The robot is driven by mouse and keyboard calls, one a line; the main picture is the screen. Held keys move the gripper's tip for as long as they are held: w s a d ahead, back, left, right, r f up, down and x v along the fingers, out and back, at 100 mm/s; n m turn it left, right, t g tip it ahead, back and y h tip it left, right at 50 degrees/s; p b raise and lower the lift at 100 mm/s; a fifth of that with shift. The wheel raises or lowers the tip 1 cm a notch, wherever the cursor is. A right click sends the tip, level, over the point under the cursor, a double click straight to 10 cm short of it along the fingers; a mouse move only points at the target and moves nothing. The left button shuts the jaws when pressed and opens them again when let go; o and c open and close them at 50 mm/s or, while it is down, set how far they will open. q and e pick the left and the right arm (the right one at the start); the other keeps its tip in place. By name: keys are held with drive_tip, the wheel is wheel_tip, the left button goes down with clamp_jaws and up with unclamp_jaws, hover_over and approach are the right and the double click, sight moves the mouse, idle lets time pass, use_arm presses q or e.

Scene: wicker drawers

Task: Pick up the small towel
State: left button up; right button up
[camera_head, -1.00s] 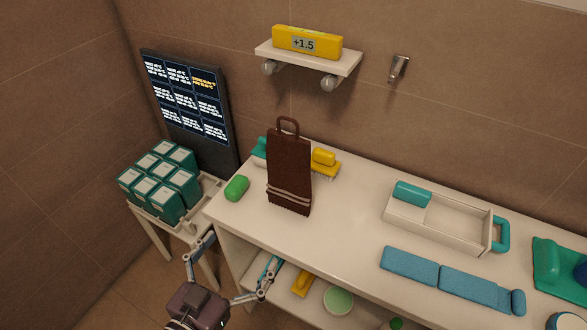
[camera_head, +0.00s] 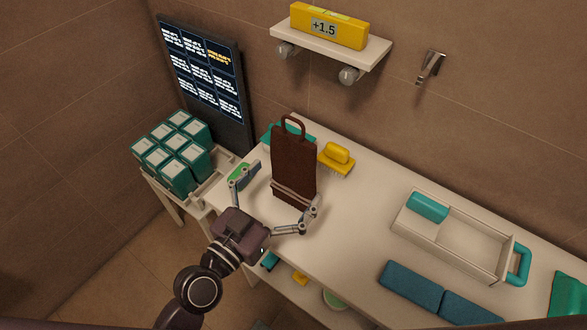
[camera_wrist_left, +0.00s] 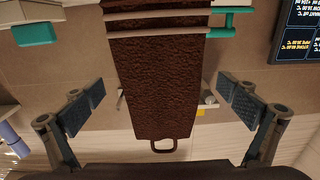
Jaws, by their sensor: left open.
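The small towel (camera_head: 294,165) is dark brown with pale stripes near its bottom and a loop at its top. It is upright at the left end of the white counter; what holds it up is not clear. My left gripper (camera_head: 273,201) is open in front of it, with one finger towards each side of the towel. In the left wrist view the towel (camera_wrist_left: 158,75) fills the middle, upside down, between the spread fingers (camera_wrist_left: 160,98). A gap shows on both sides, and nothing is held. My right gripper is not in view.
A green block (camera_head: 243,171) lies close by my left finger. A yellow brush (camera_head: 337,157) stands right of the towel. A white caddy (camera_head: 453,245) and blue folded cloth (camera_head: 411,286) lie further right. Teal boxes (camera_head: 172,152) fill a side table. The counter (camera_head: 348,215) between towel and caddy is clear.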

use_arm(q)
drive_tip(key=shift+x, duration=0.85)
drive_tip(key=shift+w+d, duration=0.2)
drive_tip(key=shift+w, duration=0.15)
drive_tip(key=shift+w+d, duration=0.1)
drive_tip(key=c, duration=1)
drive_tip(key=shift+c, duration=0.4)
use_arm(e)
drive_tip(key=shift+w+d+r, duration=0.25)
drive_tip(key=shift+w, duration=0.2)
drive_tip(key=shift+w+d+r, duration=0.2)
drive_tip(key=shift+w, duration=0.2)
use_arm(q)
drive_tip(key=shift+r, duration=0.1)
